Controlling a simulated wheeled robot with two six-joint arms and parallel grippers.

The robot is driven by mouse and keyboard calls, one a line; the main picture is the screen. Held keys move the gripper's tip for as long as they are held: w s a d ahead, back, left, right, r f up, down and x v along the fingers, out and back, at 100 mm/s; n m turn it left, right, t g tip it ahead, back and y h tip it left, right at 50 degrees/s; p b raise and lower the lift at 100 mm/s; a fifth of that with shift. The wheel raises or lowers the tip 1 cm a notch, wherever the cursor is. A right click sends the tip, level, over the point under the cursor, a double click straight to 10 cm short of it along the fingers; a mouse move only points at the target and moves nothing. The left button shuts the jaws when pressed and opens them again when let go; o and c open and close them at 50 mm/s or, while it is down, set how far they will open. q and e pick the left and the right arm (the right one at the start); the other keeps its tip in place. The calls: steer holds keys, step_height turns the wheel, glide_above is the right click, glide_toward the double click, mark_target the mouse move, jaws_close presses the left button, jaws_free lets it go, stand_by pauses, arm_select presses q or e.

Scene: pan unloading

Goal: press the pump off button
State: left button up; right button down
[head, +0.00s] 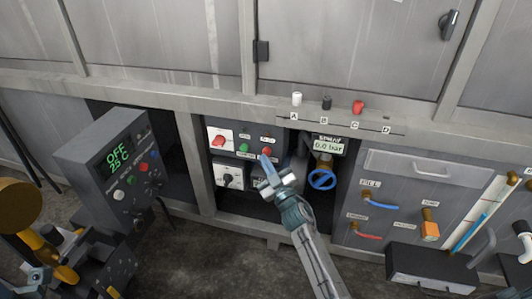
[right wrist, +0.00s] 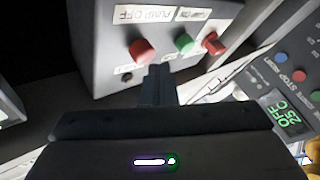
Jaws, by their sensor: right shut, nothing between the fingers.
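The pump panel (head: 254,135) is in the open bay below the bench, in the middle of the head view. The red pump off button (head: 266,151) is at its right, beside a green pump on button (head: 244,147). In the right wrist view the red button (right wrist: 142,50) is under the label PUMP OFF, with the green button (right wrist: 184,42) to its right. My right gripper (head: 267,168) is shut and empty. Its tip (right wrist: 157,73) is just beside and below the red button in the wrist view; I cannot tell whether they touch.
A larger red knob (head: 219,142) is on a white plate beside the green button. A black rotary switch (head: 229,178) is below. A blue valve wheel (head: 321,180) is close right of my gripper. A control box (head: 125,165) reading OFF 25C stands left.

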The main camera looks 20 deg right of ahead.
steer(key=shift+s+a, duration=0.15)
steer(key=shift+s, duration=0.1)
steer(key=s+a, duration=0.1)
steer(key=s+a+p, duration=0.1)
steer(key=s+p, duration=0.1)
steer(key=s, duration=0.1)
steer(key=shift+s+a, duration=0.1)
steer(key=shift+a, duration=0.3)
stand_by(0.7)
